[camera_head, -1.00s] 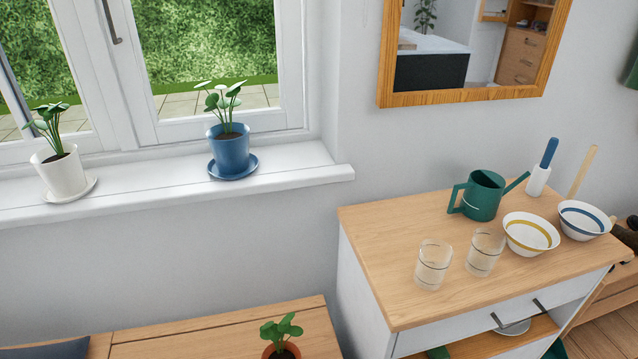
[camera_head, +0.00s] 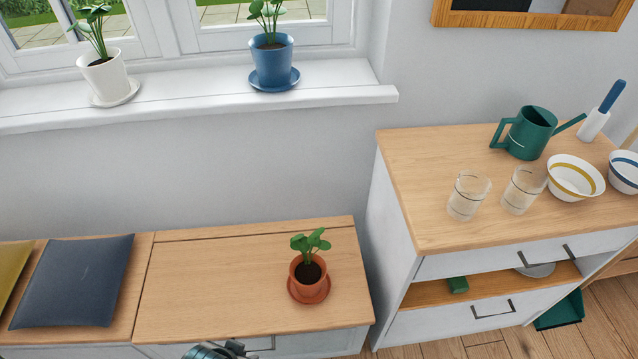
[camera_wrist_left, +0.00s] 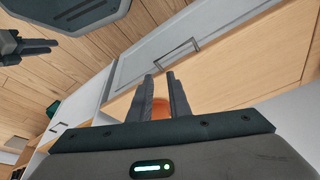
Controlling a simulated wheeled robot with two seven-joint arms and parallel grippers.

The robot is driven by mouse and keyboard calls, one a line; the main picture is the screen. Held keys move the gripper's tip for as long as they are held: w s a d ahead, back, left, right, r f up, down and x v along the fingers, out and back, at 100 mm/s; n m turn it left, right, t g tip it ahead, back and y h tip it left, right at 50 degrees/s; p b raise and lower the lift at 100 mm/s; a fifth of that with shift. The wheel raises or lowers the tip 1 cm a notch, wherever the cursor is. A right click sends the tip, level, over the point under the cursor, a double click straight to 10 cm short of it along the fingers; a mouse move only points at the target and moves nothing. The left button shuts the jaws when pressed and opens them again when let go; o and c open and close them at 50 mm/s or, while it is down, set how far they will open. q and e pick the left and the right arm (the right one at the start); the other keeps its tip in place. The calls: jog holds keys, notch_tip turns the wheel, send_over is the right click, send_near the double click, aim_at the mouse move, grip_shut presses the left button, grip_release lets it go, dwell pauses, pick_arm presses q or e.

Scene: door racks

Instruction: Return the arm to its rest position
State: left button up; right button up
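My left gripper (camera_wrist_left: 161,88) shows in the left wrist view with its two dark fingers a narrow gap apart and nothing held between them. Beyond the gap an orange patch shows, which looks like the terracotta pot. In the head view the terracotta pot with a green plant (camera_head: 309,274) stands upright on its saucer on the wooden bench, clear of any gripper. A piece of my arm or gripper (camera_head: 215,350) shows at the bottom edge. Another dark gripper (camera_wrist_left: 38,46), apparently my right, is at the upper left of the wrist view; its opening is unclear.
The wooden bench (camera_head: 220,290) holds a blue cushion (camera_head: 75,282). On the right, a cabinet (camera_head: 440,180) carries two glasses, a green watering can (camera_head: 528,132) and bowls. A white pot (camera_head: 107,80) and a blue pot (camera_head: 272,65) stand on the windowsill.

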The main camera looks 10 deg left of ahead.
pick_arm(q)
notch_tip(320, 180, down, 18)
jog(key=w+d+t, duration=0.1)
jog(key=d, duration=0.1)
jog(key=s+f+h, duration=0.1)
jog(key=s+f, duration=0.5)
jog(key=f, duration=0.6)
jog(key=shift+d+f+m+t, duration=0.3)
jog(key=shift+d+f+t, duration=0.1)
